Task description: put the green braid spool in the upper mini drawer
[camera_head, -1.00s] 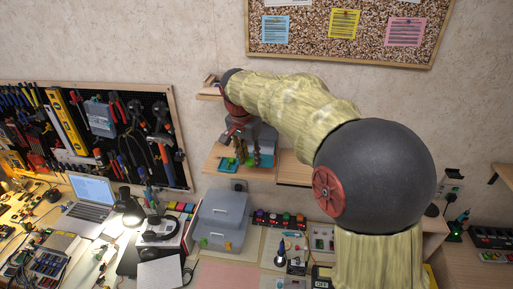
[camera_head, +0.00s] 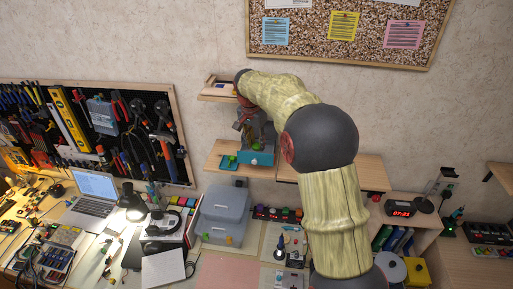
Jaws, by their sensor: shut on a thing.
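My gripper (camera_head: 256,136) points down over the small wall shelf in the head view. It is shut on a small green thing (camera_head: 257,147), which looks like the green braid spool. My fingers partly hide it. The green thing is just above or at the teal front of the mini drawer unit (camera_head: 258,159). I cannot tell whether it is inside a drawer or over it, nor how far the upper drawer is open.
A teal item with something green by it (camera_head: 228,161) lies left on the same shelf (camera_head: 213,152). A higher shelf (camera_head: 216,98) holds a small box near my wrist. Another shelf (camera_head: 371,173) to the right is largely bare. Grey cases (camera_head: 223,208) stand below.

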